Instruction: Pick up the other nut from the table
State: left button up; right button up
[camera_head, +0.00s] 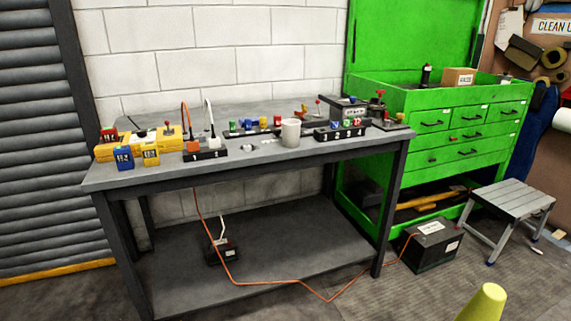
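A grey workbench (130,178) stands against the white block wall. A small light-coloured piece (248,147) lies on its top near the front edge, between the black power strip and the mug. It may be a nut, but it is too small to tell. Another small piece lies just right of it, also unclear. Neither of my grippers is in view, so I cannot see whether they hold anything.
A light mug (290,133), yellow and blue battery-like blocks (123,158) and a power strip (205,153) crowd the bench. A green tool cabinet (440,130), grey step stool (513,200) and yellow-green cone-like object (484,303) stand right. An orange cord crosses the lower shelf.

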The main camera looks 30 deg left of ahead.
aim_at(247, 148)
jog(key=u, duration=0.8)
jog(key=i, duration=0.6)
jog(key=u, duration=0.65)
